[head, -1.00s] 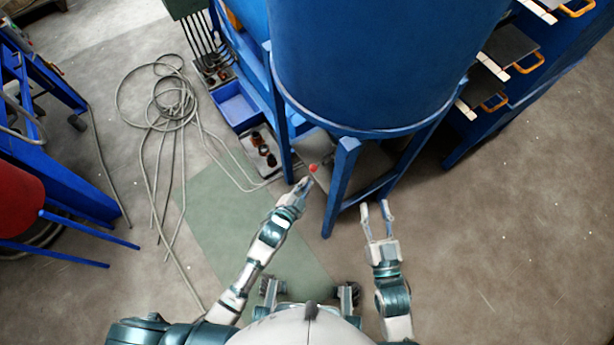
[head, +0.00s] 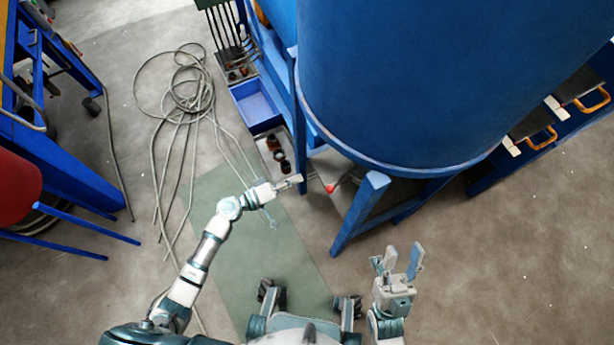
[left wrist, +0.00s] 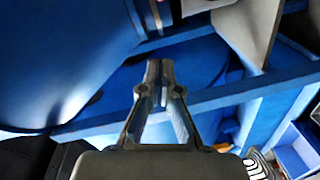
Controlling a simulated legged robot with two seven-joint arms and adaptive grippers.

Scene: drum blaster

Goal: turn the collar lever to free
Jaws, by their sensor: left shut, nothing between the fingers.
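A red knob (head: 331,188) shows under the rim of the big blue drum (head: 410,90), beside a blue stand leg; I take it for the end of the collar lever. The lever's arm and the collar are mostly hidden in the head view. My left gripper (head: 298,180) is shut and empty, left of the red knob and apart from it. In the left wrist view its closed fingertips (left wrist: 160,72) point toward a blue frame bar, with the drum's side at upper left. My right gripper (head: 403,258) is open and empty, right of the front stand leg.
The front stand leg (head: 361,215) slants between my two grippers. A blue bin (head: 256,105) and a tray of dark parts (head: 274,153) stand left of the stand. A loose grey cable (head: 190,95) lies on the floor at left. The floor at lower right is clear.

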